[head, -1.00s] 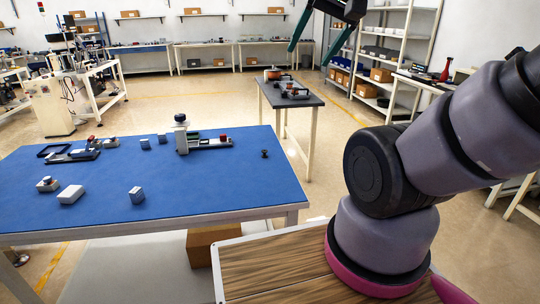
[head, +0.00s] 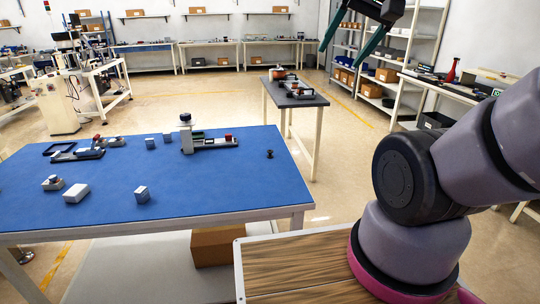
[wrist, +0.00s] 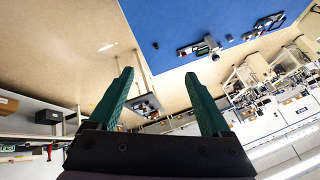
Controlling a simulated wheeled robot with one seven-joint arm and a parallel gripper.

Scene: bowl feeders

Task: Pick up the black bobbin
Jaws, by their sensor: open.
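The black bobbin (head: 270,154) is a small dark spool standing upright near the right edge of the blue table (head: 230,180) in the head view. In the wrist view it is a small dark spot (wrist: 155,45) near the edge of the blue top. My gripper (head: 345,50) is high at the top of the head view, far from the bobbin. In the wrist view its two green fingers (wrist: 165,95) are spread wide with nothing between them.
A grey fixture with a white post (head: 187,140) stands left of the bobbin. A narrow dark-topped table (head: 295,98) stands behind. The blue surface around the bobbin is clear.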

